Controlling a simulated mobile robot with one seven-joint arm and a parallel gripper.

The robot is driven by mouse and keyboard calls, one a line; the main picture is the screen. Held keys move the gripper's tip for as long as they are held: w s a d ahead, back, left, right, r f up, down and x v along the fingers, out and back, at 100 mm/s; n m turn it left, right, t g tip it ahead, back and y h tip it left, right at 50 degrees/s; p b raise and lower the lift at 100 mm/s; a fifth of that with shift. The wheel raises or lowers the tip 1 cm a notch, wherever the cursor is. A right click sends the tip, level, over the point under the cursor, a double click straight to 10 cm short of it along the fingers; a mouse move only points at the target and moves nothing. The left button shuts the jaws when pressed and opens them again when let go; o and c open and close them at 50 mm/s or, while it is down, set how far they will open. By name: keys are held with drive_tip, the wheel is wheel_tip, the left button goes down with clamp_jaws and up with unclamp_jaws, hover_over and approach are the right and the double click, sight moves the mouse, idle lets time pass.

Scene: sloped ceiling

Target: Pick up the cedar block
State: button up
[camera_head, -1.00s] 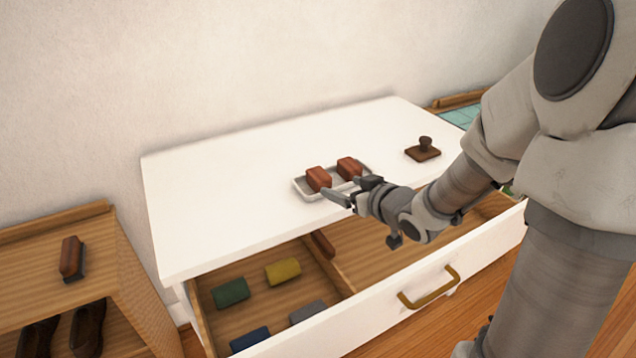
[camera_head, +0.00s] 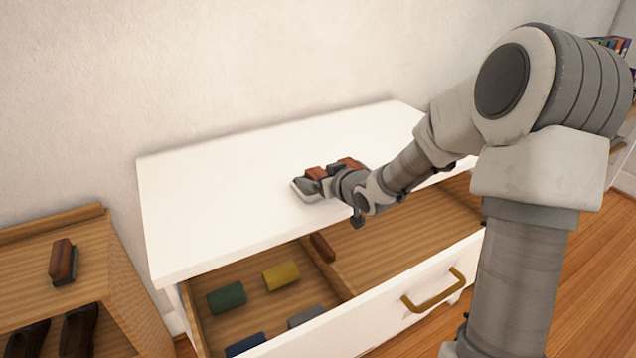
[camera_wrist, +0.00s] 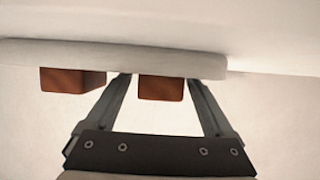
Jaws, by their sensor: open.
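Two reddish-brown blocks, which look like cedar, sit in a small white tray (camera_head: 300,194) on the white dresser top. The left block (camera_head: 316,172) is partly hidden by my gripper (camera_head: 318,182); the right block (camera_head: 352,162) is behind my wrist. In the wrist view, which looks upside down, my gripper (camera_wrist: 160,84) is open, with one block (camera_wrist: 162,89) between its fingers, apart from both. The other block (camera_wrist: 72,80) lies outside the left finger. The tray's edge (camera_wrist: 30,53) runs above them. I cannot tell the two blocks apart by look.
The open drawer below holds a green block (camera_head: 226,297), a yellow block (camera_head: 281,276), a grey block (camera_head: 306,315), a blue block (camera_head: 245,344) and a reddish-brown piece (camera_head: 322,247). A brush (camera_head: 62,262) lies on the wooden shelf unit at left. The dresser top's left side is clear.

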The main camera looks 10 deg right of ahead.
clamp_jaws()
idle(0.4)
drive_tip(key=shift+r, duration=0.15)
